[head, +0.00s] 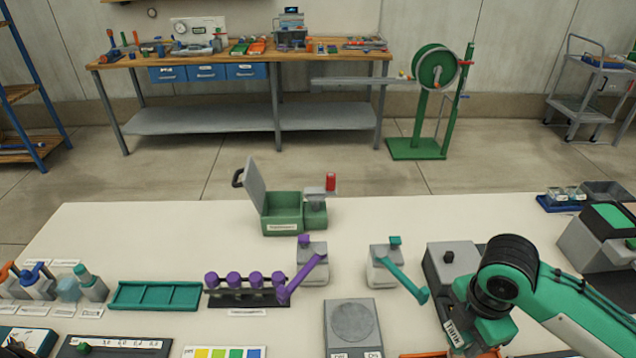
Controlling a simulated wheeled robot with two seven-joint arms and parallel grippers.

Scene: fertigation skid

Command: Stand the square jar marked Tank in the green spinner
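The jar marked Tank (454,334) is at the lower right, partly hidden by my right wrist; its white label is tilted. My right gripper (486,350) is at the bottom edge beside the jar, with its fingers mostly hidden behind the wrist and cut off by the frame. I cannot tell if it grips the jar. A green box (282,222) with a raised grey lid and a red-topped part at its right stands at the table's back middle; it looks like the green spinner, but its label is too small to read. My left gripper is not in view.
Levered devices, one purple (312,262) and one teal (395,268), stand between the box and a grey scale (352,325). A grey box (447,262) is behind my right wrist. A teal rack (155,296) is left.

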